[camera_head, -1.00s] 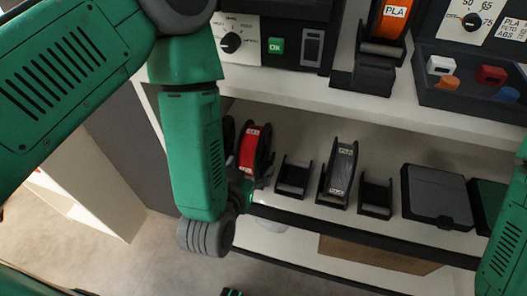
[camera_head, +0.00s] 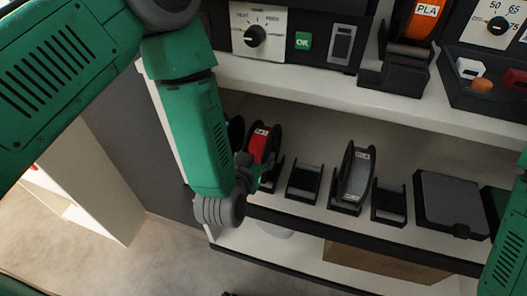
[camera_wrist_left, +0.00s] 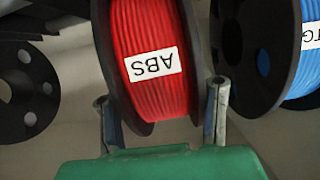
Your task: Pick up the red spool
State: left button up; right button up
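The red spool (camera_head: 258,146) stands upright on the lower shelf, with black flanges and a white label. In the left wrist view the red spool (camera_wrist_left: 150,95) fills the middle, and its label reads ABS upside down. My left gripper (camera_head: 256,172) is at the spool's near side. In the wrist view the left gripper's fingers (camera_wrist_left: 162,112) are spread, one on each side of the spool. I cannot tell whether they touch its flanges. My right gripper is out of view; only part of my right arm shows at the right edge.
A blue spool (camera_wrist_left: 308,50) stands close to the red one. A grey spool (camera_head: 356,176) sits in a holder on the lower shelf, with empty holders (camera_head: 304,181) beside it and a grey case (camera_head: 450,203) further right. The upper shelf (camera_head: 310,92) overhangs behind.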

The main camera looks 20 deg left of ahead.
pick_arm(q)
jog(key=shift+a, duration=0.1)
jog(key=c, duration=0.7)
jog(key=shift+w+d+r, duration=0.1)
jog(key=shift+d, duration=0.7)
grip_shut()
jog(key=shift+d+r, duration=0.2)
jog(key=shift+r, duration=0.05)
jog(key=r+p, duration=0.1)
jog(key=r, duration=0.2)
jog(key=r+p, duration=0.1)
jog(key=r, duration=0.2)
jog(key=a+r+p, duration=0.1)
jog(key=r, duration=0.2)
jog(key=shift+r+p, duration=0.1)
jog(key=shift+p, duration=0.3)
jog(key=shift+d+r, duration=0.15)
jog(key=shift+d, duration=0.15)
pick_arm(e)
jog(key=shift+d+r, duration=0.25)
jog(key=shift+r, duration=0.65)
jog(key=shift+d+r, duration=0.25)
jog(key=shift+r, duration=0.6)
